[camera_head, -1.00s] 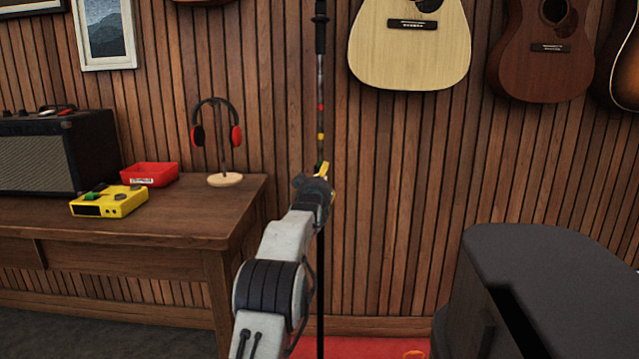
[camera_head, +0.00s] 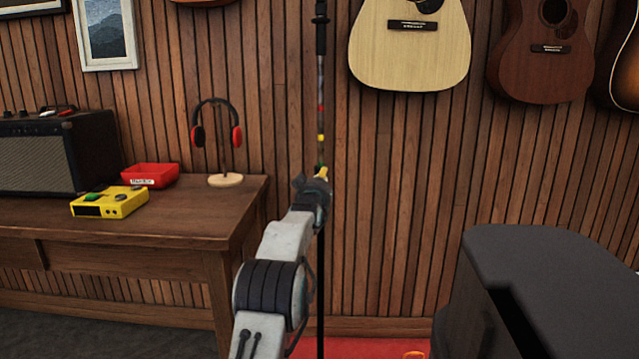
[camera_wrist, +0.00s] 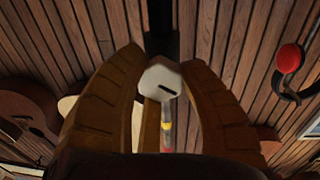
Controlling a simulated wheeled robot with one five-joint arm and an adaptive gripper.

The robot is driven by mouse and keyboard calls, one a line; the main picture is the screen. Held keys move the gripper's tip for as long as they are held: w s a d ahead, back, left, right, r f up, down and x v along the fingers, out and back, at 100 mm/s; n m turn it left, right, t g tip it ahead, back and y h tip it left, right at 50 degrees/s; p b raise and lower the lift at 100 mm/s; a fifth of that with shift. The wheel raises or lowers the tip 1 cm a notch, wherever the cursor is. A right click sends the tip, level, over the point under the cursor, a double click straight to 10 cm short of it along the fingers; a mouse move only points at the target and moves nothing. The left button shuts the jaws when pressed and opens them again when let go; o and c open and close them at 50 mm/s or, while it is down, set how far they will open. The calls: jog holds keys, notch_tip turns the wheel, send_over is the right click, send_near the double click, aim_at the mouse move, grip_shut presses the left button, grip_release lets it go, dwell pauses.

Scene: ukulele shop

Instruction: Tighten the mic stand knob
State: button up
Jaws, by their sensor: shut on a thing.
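The mic stand (camera_head: 320,270) is a thin dark upright pole in front of the slatted wall, with red and yellow bands on its upper part. In the wrist view its knob (camera_wrist: 158,77) is a pale, faceted piece with a dark slot line. My gripper (camera_wrist: 161,68) has its two yellow-brown fingers on either side of the knob, shut on it. In the head view my gripper (camera_head: 320,175) is at the pole, just below the coloured bands, and the knob is mostly hidden behind it.
A wooden desk (camera_head: 150,228) on the left bears an amp (camera_head: 45,155), a yellow pedal (camera_head: 108,203), a red tray (camera_head: 150,176) and headphones (camera_head: 236,138). A dark case-like object (camera_head: 560,275) stands at the right. Guitars (camera_head: 410,60) hang on the wall.

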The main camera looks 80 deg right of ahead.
jog(key=shift+r, duration=0.1)
jog(key=m+p, duration=0.1)
jog(key=m, duration=0.2)
jog(key=shift+p, duration=0.3)
jog(key=shift+m+y+p, duration=0.3)
jog(key=shift+m+p, duration=0.2)
jog(key=shift+m, duration=1.5)
jog(key=o, duration=1.2)
jog(key=shift+a+r, duration=0.15)
jog(key=shift+a, duration=2.8)
jog(key=shift+a+r, duration=0.1)
jog(key=shift+a, duration=2.85)
